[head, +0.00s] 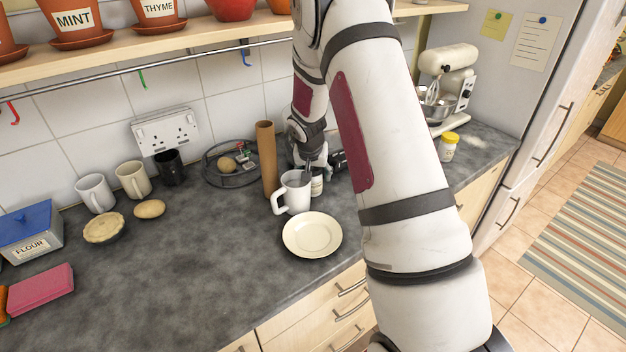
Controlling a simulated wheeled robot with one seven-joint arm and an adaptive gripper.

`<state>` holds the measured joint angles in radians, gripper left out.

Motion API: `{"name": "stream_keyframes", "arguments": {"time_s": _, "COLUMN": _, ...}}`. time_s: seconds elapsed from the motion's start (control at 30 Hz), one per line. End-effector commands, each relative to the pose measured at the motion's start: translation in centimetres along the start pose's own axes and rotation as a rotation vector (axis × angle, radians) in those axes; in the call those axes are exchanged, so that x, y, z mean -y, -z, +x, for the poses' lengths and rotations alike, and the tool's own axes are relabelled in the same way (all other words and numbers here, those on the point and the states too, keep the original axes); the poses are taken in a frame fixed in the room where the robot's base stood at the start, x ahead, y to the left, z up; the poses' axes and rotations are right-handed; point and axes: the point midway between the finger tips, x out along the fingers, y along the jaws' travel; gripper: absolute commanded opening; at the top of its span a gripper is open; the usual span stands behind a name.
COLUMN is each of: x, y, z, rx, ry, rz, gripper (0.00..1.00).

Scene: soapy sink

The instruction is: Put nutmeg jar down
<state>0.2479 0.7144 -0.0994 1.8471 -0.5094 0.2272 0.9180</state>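A small jar with a pale label (317,184) shows just behind and right of the white mug (294,192); its writing is too small to read, and I take it for the nutmeg jar. The mug hides its left side, and my gripper covers its top. My gripper (309,172) points down at the jar, with dark fingers at its upper part. I cannot tell whether the fingers grip the jar or whether its base touches the counter.
A cream plate (312,235) lies in front of the mug. A cardboard tube (266,158) stands left of my gripper, beside a round black rack (231,166). A yellow-lidded jar (448,148) stands near the mixer (447,85). The counter's left-centre (190,255) is clear.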

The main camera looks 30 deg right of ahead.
Motion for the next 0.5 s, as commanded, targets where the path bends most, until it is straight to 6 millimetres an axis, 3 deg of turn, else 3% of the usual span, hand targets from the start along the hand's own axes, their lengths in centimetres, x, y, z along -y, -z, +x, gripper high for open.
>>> {"name": "stream_keyframes", "arguments": {"time_s": 0.03, "x": 0.00, "y": -0.01, "z": -0.01, "rx": 0.000, "ry": 0.000, "rz": 0.000, "gripper": 0.41}}
{"name": "stream_keyframes", "arguments": {"time_s": 0.17, "x": 0.00, "y": -0.01, "z": -0.01, "rx": 0.000, "ry": 0.000, "rz": 0.000, "gripper": 0.13}}
{"name": "stream_keyframes", "arguments": {"time_s": 0.23, "x": 0.01, "y": 0.00, "z": -0.03, "rx": 0.000, "ry": 0.000, "rz": 0.000, "gripper": 0.13}}
{"name": "stream_keyframes", "arguments": {"time_s": 0.27, "x": 0.01, "y": 0.00, "z": -0.03, "rx": 0.000, "ry": 0.000, "rz": 0.000, "gripper": 0.08}}
{"name": "stream_keyframes", "arguments": {"time_s": 0.5, "x": 0.00, "y": 0.10, "z": -0.20, "rx": 0.000, "ry": 0.000, "rz": 0.000, "gripper": 0.08}}
